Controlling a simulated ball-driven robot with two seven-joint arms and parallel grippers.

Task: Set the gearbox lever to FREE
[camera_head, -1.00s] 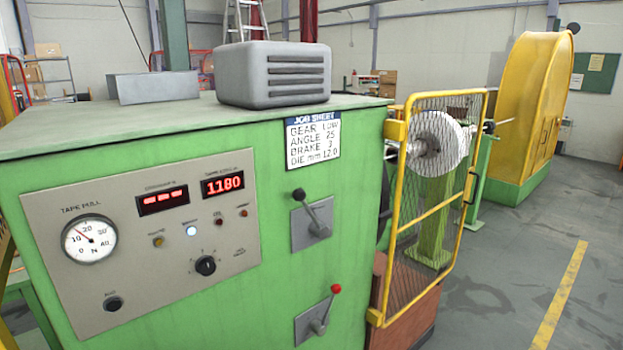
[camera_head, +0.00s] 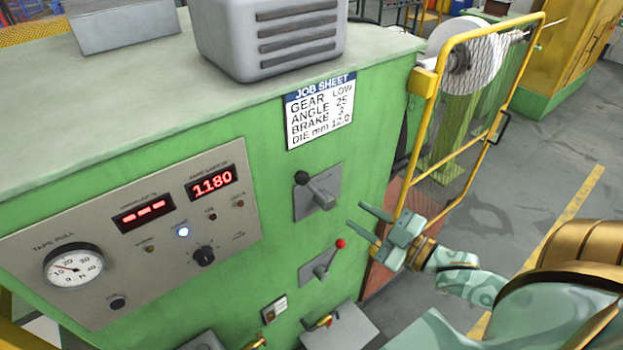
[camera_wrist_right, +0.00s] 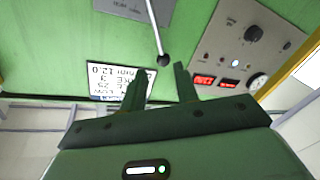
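A lever with a black knob (camera_head: 301,178) sits on a grey plate (camera_head: 327,206) on the green cabinet front; its knob points up and left. Below it is a lever with a red knob (camera_head: 341,243), tilted up and right. I cannot read which plate is marked for the gearbox or FREE. My right gripper (camera_head: 361,220) is open and empty, to the right of the black-knobbed lever, fingers pointing left toward the cabinet. In the right wrist view the black knob (camera_wrist_right: 163,60) shows between and just beyond the open fingertips (camera_wrist_right: 158,72), seemingly not gripped. My left gripper is out of view.
The yellow mesh guard (camera_head: 433,110) stands close behind my right gripper. A job sheet (camera_head: 320,112) reads GEAR LOW. The control panel (camera_head: 85,228) is left of the levers. Small handles (camera_head: 320,321) stick out low on the cabinet. Floor at right is clear.

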